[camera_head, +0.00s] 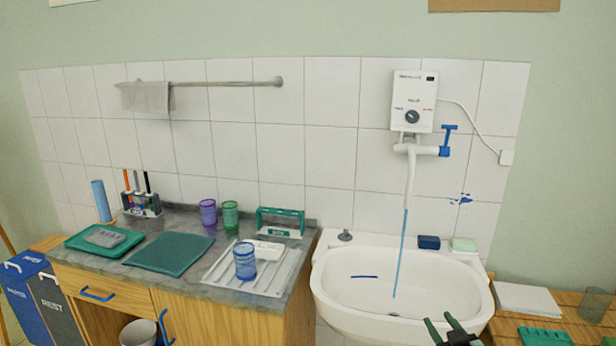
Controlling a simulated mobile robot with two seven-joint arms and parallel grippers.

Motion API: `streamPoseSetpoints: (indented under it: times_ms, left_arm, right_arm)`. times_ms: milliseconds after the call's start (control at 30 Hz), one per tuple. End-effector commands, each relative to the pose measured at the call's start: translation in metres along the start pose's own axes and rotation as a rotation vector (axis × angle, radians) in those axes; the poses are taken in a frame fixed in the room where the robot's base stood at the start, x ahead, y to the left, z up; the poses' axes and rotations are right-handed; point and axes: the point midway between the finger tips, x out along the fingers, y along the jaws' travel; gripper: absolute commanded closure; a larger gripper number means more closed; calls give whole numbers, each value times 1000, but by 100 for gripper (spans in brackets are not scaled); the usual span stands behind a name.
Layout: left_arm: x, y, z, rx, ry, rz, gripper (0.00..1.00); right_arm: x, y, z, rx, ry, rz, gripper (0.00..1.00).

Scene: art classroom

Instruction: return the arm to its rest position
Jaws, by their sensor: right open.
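My right gripper (441,322) shows at the bottom edge, in front of the lower right rim of the white sink (330,298). Its fingers are apart and nothing is seen between them. Most of my right arm is below the picture. My left gripper is not in view. A stream of water runs from the white spout (410,172) into the sink, and a dark blue streak (364,277) lies in the basin.
A grey counter (215,220) left of the sink holds a blue cup (245,262) on a white drainer (278,275), a purple cup (208,212), a green cup (230,215) and a green mat (170,253). A wooden table (560,320) stands at the right.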

Motion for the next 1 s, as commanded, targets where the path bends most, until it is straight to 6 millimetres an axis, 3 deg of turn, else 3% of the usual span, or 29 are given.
streamPoseSetpoints:
  times_ms: [33, 200, 433, 600, 700, 800, 1000]
  left_arm:
    - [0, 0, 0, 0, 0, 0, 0]
    - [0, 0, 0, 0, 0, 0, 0]
    - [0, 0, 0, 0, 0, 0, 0]
    - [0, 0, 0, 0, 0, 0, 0]
    - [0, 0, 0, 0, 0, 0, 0]
    - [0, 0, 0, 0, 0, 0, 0]
    - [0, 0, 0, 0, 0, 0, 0]
  right_arm:
    - [-14, -20, 28, 9, -38, -30, 54]
    - [-77, -83, 107, 51, -156, -126, 54]
    - [-184, -153, 186, 133, -321, -231, 54]
    - [-249, -182, 214, 187, -413, -274, 54]
    - [-271, -190, 221, 206, -444, -286, 54]
    - [-281, -194, 224, 215, -457, -291, 54]
    - [-282, -194, 224, 216, -460, -292, 54]
